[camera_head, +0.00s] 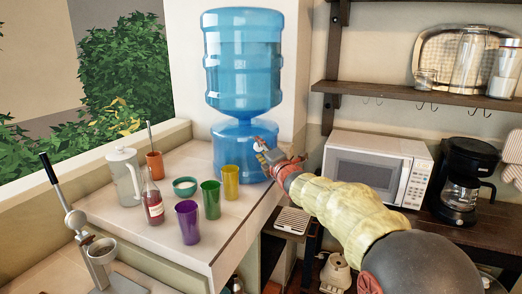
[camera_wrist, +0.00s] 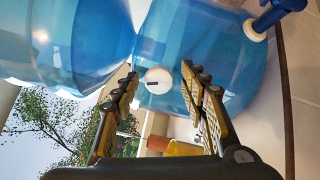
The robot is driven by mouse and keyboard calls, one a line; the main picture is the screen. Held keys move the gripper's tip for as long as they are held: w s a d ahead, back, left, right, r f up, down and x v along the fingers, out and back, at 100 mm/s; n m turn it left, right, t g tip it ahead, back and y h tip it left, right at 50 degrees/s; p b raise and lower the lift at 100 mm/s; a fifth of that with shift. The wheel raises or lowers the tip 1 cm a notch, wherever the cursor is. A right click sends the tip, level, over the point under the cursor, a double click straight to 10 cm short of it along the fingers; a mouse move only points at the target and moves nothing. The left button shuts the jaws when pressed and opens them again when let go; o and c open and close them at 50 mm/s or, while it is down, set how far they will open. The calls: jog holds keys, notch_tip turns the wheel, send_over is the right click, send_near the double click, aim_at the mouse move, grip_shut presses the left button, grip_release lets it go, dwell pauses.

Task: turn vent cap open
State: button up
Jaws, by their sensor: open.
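The vent cap (camera_wrist: 158,80) is a small white disc with a short dark mark, on the side of the blue water dispenser (camera_wrist: 205,45). In the wrist view it shows between my two fingers, with visible space on both sides. My gripper (camera_wrist: 160,82) is open, and I cannot tell exactly how far its tips are from the cap. In the head view my gripper (camera_head: 262,149) is at the right side of the dispenser's lower part (camera_head: 232,150), under the big blue bottle (camera_head: 243,60). The cap is not clear in that view.
A blue tap (camera_wrist: 275,14) juts from the dispenser near the cap. Yellow (camera_head: 231,183), green (camera_head: 211,192) and purple (camera_head: 188,222) cups stand in front of the dispenser, with a red bottle (camera_head: 153,203) to their left. A microwave (camera_head: 375,165) is at the right, below a wall shelf (camera_head: 400,92).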

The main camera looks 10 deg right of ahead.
jog(key=shift+s, duration=0.15)
jog(key=s+d, duration=0.2)
jog(key=s, duration=0.9)
jog(key=shift+s, duration=0.25)
